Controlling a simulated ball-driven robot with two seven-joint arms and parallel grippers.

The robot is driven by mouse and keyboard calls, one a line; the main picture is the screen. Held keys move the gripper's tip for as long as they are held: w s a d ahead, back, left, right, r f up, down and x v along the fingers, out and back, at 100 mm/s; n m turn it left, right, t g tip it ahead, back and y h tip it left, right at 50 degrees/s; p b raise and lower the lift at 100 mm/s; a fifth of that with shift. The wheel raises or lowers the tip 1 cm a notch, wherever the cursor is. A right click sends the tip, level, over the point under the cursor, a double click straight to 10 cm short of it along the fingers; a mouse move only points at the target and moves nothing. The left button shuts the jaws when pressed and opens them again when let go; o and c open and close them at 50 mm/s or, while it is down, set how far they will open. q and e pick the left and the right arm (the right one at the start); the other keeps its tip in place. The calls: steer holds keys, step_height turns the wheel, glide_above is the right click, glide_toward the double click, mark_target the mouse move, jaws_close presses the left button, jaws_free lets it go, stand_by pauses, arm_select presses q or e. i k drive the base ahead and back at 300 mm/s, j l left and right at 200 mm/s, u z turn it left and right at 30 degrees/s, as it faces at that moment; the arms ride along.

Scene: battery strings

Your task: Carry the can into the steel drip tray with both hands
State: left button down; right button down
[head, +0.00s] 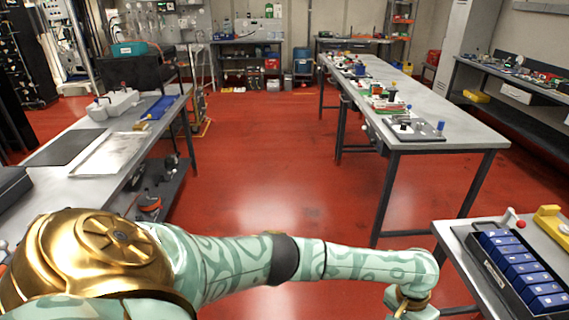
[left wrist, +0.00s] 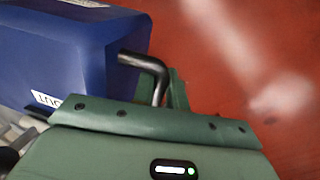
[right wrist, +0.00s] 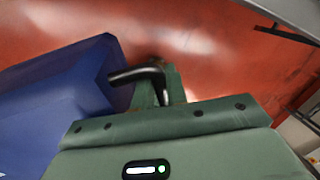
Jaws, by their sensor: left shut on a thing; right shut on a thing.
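The can is a blue box with black bent side handles. In the left wrist view the can (left wrist: 70,50) fills the upper left, and a white label partly shows low on it. My left gripper (left wrist: 168,92) is shut on its black handle. In the right wrist view the can (right wrist: 60,110) is at the left, and my right gripper (right wrist: 162,88) is shut on the other black handle. Red floor lies beyond the can in both wrist views. The steel drip tray (head: 108,155) lies flat and empty on the left bench.
The left bench (head: 92,188) also holds a dark mat (head: 68,147), a pale grey moulded object (head: 113,103) and a blue pad (head: 161,107). A long table (head: 440,137) stands at the right. Blue blocks (head: 520,268) sit on a near right table. Red floor (head: 270,190) between is clear.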

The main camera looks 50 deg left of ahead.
mark_target(115, 152)
steer(key=u, duration=1.25)
steer(key=i+j+u, duration=0.1)
steer(key=i+u, duration=0.35)
steer(key=i, duration=0.2)
steer(key=i+l+u, duration=0.15)
steer(key=i, duration=2.1)
steer(key=i+l+u, duration=0.1)
steer(key=i+u, duration=0.15)
steer(key=i, duration=0.85)
steer(key=i+l+u, duration=0.1)
steer(key=i+u, duration=0.3)
steer(key=i, duration=0.5)
steer(key=u, duration=2.4)
